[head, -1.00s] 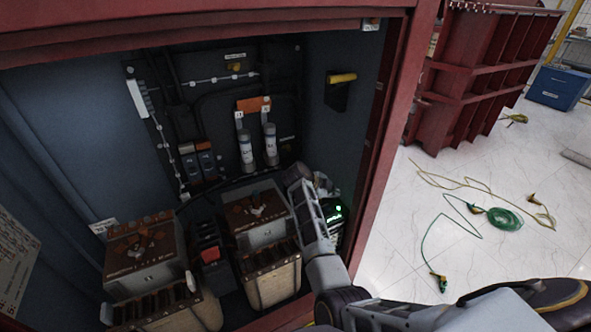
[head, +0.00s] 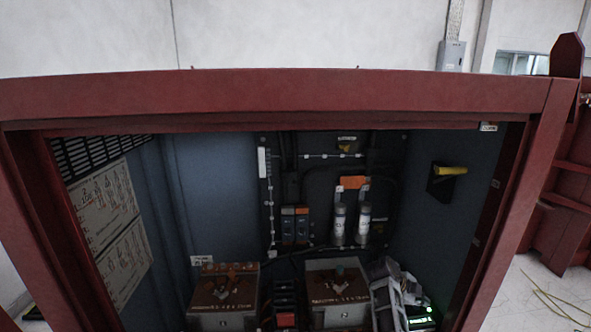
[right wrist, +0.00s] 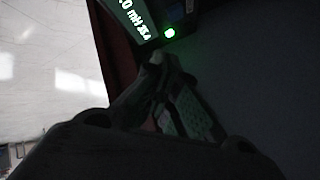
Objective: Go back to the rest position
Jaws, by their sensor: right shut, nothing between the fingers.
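My right gripper (head: 408,284) is low at the right inside the red-framed cabinet (head: 300,95), beside a small device with a green lit display (head: 421,320). In the right wrist view the gripper's dark fingers (right wrist: 157,62) come together with nothing between them. The device's lit display (right wrist: 136,18) and a round green light are just beyond the fingertips there. I cannot tell whether the fingers touch the device. My left gripper is not in view.
Two transformer blocks (head: 224,296) (head: 337,288) stand on the cabinet floor left of my right arm. Two white cylinders (head: 339,225) and breakers (head: 295,226) are on the back panel. A yellow handle (head: 451,170) is on the right wall. The cabinet's right post (head: 515,200) is close by.

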